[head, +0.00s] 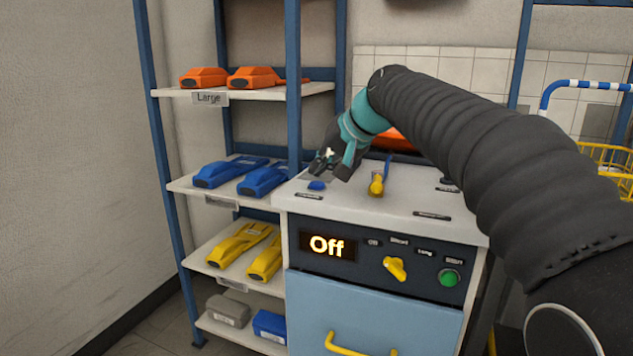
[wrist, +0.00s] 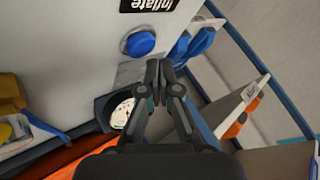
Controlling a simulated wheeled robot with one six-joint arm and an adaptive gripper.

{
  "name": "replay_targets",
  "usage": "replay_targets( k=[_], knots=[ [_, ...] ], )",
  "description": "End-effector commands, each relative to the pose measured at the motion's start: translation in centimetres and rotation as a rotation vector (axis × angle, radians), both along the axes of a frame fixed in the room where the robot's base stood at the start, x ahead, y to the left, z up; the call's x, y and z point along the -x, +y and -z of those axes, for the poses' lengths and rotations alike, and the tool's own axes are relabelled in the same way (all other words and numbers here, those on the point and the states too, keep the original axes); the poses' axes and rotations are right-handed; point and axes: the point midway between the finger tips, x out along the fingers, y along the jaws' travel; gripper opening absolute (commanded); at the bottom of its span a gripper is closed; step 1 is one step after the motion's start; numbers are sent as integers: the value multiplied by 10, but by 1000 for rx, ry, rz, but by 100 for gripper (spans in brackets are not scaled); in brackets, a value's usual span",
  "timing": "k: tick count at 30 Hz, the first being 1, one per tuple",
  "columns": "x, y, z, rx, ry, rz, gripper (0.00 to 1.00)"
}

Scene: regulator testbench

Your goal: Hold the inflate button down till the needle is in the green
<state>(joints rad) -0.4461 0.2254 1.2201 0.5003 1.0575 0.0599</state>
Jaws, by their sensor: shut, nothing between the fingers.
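The blue inflate button (head: 316,185) sits on the left front of the bench top. In the wrist view the button (wrist: 140,43) is beside the black "Inflate" label (wrist: 150,4). My gripper (head: 324,166) is shut and empty, with its tips close to the button. In the wrist view the fingertips (wrist: 158,72) are together, just below and right of the button, and do not appear to cover it. A round gauge (wrist: 121,112) with a white face is partly hidden behind my gripper; its needle and green zone cannot be read.
The bench (head: 440,208) carries a yellow-ended lever (head: 376,185). A shelf (head: 170,185) with orange, blue and yellow items stands to the left. An orange item lies behind my gripper.

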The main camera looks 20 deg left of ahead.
Motion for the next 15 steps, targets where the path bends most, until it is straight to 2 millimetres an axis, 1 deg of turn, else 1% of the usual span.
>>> replay_targets(
  k=[5, 12, 15],
  knots=[
    [0, 0, -6, 0, 0, 0, 0],
    [0, 0, -27, 0, 0, 0, 0],
    [0, 0, -33, -1, -1, 0, 0]
  ],
)
